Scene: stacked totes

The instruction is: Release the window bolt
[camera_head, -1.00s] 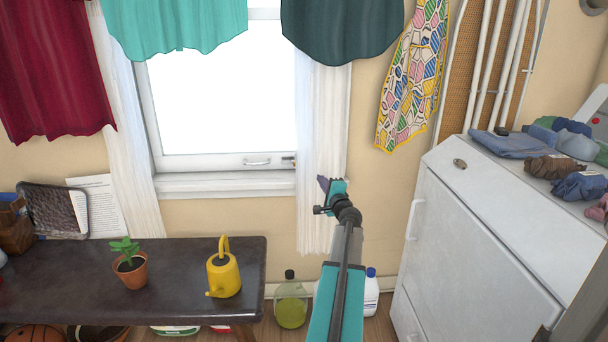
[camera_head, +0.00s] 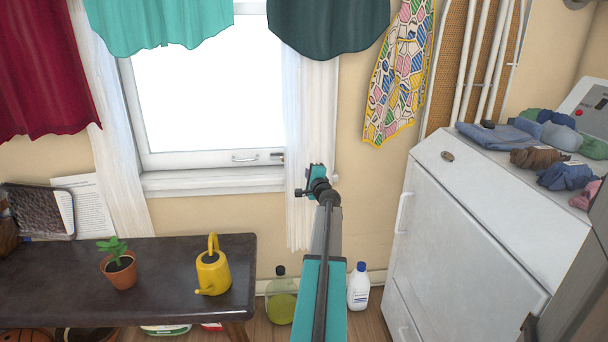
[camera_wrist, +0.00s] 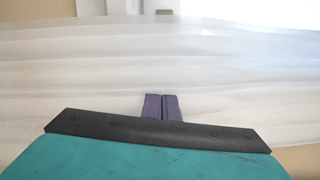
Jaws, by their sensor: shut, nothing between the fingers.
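The white-framed window (camera_head: 208,162) stands at the back, left of my arm in the head view. A small dark fitting, which looks like the window bolt (camera_head: 278,156), sits at the right end of its bottom rail, beside a pale handle (camera_head: 245,158). My gripper (camera_head: 316,172) is in front of the right white curtain, right of and slightly below the bolt, apart from it in the picture. In the wrist view the purple fingers of my gripper (camera_wrist: 162,106) are together and empty, facing the white curtain (camera_wrist: 80,70). The bolt is not recognisable there.
The right curtain (camera_head: 303,215) hangs beside the window's right edge. A dark table (camera_head: 170,275) holds a potted plant (camera_head: 118,268) and a yellow watering can (camera_head: 212,272). A white appliance (camera_head: 450,235) stands right. Clothes hang above.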

